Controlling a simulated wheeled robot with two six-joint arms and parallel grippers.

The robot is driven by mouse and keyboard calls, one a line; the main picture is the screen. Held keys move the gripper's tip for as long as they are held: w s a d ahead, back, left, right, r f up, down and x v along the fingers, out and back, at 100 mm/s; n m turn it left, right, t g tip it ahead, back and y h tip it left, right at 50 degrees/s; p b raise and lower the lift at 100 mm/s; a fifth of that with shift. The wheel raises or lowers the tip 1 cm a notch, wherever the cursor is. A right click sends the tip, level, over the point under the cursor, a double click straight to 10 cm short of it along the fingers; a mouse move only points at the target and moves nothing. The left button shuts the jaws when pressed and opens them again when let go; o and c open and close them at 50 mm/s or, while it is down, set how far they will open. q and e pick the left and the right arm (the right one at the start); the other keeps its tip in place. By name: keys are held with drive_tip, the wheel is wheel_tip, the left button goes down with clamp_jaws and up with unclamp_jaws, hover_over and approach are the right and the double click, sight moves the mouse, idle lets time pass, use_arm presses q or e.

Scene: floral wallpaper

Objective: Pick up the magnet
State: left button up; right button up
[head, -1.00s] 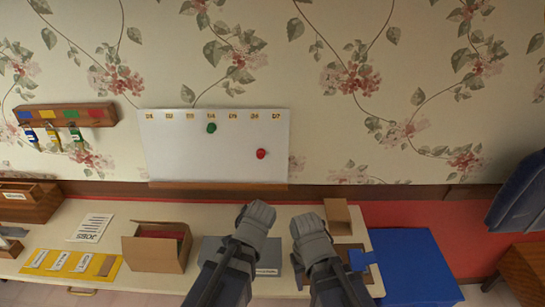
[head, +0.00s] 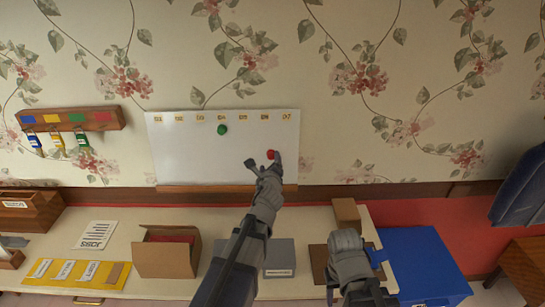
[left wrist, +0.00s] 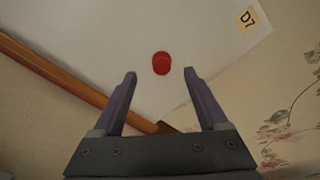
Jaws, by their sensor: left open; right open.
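A red magnet (head: 271,154) sits on the white board (head: 190,160) on the wall, toward its right end. A green magnet (head: 222,129) is on the board higher up and to the left. My left gripper (head: 262,161) is raised at the board with its open fingers near the red magnet. In the left wrist view the red magnet (left wrist: 161,63) lies ahead of the gap between the open fingertips (left wrist: 160,80), and the fingers are not closed on it. My right gripper (head: 345,240) is low over the table's right part; its fingers are hard to make out.
A wooden ledge (head: 215,188) runs under the board. The table holds an open cardboard box (head: 165,262), a grey case (head: 280,255) and a JOBS sheet (head: 96,235). A blue box (head: 425,265) stands at right. A key rack (head: 70,118) hangs at left.

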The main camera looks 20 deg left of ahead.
sight(271, 156)
use_arm(q)
drive_tip(key=shift+b+x, duration=0.5)
drive_tip(key=shift+x, duration=2.45)
drive_tip(key=shift+d+r, duration=0.1)
drive_tip(key=shift+d, duration=0.05)
drive_tip(key=shift+c, duration=0.7)
clamp_jaws()
